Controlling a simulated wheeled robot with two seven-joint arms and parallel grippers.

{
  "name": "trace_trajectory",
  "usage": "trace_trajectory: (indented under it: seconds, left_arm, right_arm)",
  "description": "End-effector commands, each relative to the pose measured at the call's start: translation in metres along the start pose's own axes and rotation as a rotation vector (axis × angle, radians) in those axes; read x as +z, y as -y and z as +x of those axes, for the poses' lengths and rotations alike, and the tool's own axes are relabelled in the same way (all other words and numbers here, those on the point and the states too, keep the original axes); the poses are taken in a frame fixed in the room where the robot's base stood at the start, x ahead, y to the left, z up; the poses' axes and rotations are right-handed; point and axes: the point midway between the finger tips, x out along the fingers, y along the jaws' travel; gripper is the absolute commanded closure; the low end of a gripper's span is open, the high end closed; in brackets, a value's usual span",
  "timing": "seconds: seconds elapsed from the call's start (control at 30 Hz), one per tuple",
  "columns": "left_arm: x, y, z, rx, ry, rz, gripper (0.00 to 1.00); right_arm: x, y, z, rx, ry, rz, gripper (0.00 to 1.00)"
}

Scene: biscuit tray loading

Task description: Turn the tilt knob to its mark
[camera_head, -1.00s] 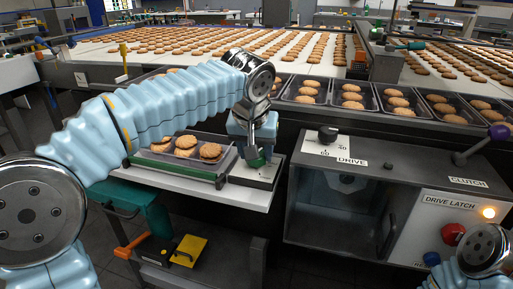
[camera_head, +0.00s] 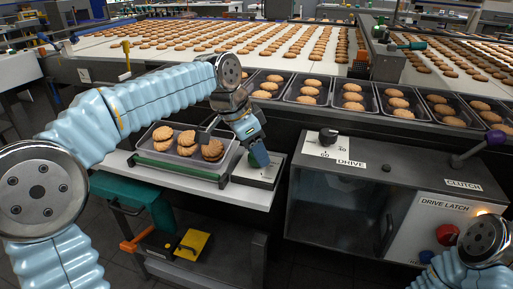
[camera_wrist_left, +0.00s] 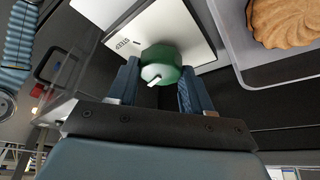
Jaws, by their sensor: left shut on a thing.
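The tilt knob (camera_wrist_left: 165,65) is a round green knob with a short white pointer. It stands on a small pale plate (camera_wrist_left: 112,12) whose label seems to read STEEP. In the head view the plate (camera_head: 270,172) lies at the right end of a white shelf, and the knob is largely hidden by the gripper. My left gripper (camera_head: 257,157) is shut on the knob, with one finger on each side of it in the wrist view (camera_wrist_left: 158,85). The gripper leans over in the head view. My right arm shows at lower right; its gripper is out of view.
A tray of biscuits (camera_head: 143,157) sits left of the knob on the shelf (camera_head: 225,187). A grey machine box (camera_head: 410,170) with a DRIVE dial (camera_head: 328,137) and a red button (camera_head: 447,233) stands to the right. Filled trays line the conveyor behind.

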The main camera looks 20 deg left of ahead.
Motion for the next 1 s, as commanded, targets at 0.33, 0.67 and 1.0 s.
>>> trace_trajectory:
  seconds: [0.33,0.67,1.0]
  left_arm:
    - [-0.0006,0.0031,0.0003,0.125,-0.001,0.301,0.81]
    - [-0.0013,0.0047,0.0009,0.245,0.0,0.591,0.81]
    - [-0.0028,0.006,0.0018,0.368,0.0,0.888,0.81]
  right_arm:
    - [0.0001,0.0,-0.0001,0.0,0.0,0.0,0.72]
    - [0.0001,0.0,-0.0001,0.0,0.0,0.0,0.72]
    - [0.0001,0.0,-0.0001,0.0,0.0,0.0,0.72]
